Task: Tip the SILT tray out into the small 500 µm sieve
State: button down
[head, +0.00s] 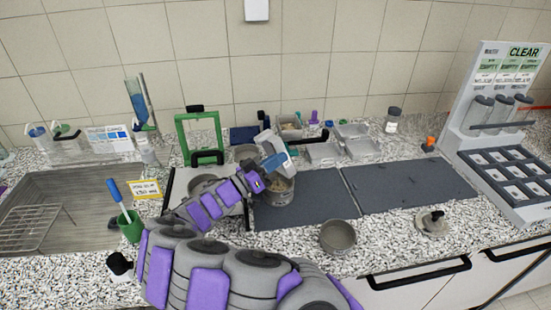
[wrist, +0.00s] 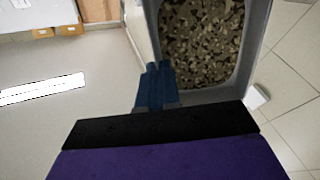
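My gripper (head: 277,160) is above the counter's middle, over a round metal sieve (head: 280,191). In the wrist view its blue fingertips (wrist: 157,85) are closed at the wall of a grey tray (wrist: 256,40). Brown-grey, flaky material covers the tray's visible floor. In the head view my arm and gripper hide most of the tray; its tilt is unclear. The sieve below is partly hidden by my arm, with some tan material visible inside. Another round sieve or pan (head: 338,237) stands near the counter's front edge. No size or SILT label is readable.
Grey trays (head: 351,131) stand at the back. A green frame (head: 200,136) stands behind my arm. Dark mats (head: 408,183) leave clear room to the right. A green cup with a blue-handled brush (head: 130,226) and a sink (head: 60,205) are left. A sample rack (head: 500,150) stands far right.

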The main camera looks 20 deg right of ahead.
aim_at(277, 145)
jog(key=shift+r, duration=0.1)
notch_tip(277, 145, up, 3)
jog(key=g+y+p, duration=0.1)
jog(key=y+p, duration=0.2)
jog(key=y, duration=0.2)
jog(key=y+p, duration=0.4)
jog(key=y, duration=0.1)
jog(key=shift+g, duration=0.4)
jog(key=y+p, duration=0.3)
jog(key=r+g+y+p, duration=0.1)
jog(key=y+p, duration=0.1)
jog(key=p, duration=0.2)
jog(key=shift+r+y, duration=0.15)
jog(key=shift+y, duration=0.25)
jog(key=y+p, duration=0.3)
jog(key=p, duration=0.2)
jog(key=shift+r+g+y, duration=0.3)
jog(key=shift+r+y, duration=0.1)
jog(key=shift+d+y+p, duration=0.1)
jog(key=shift+y+p, duration=0.35)
jog(key=shift+y, duration=0.05)
jog(key=shift+f, duration=0.15)
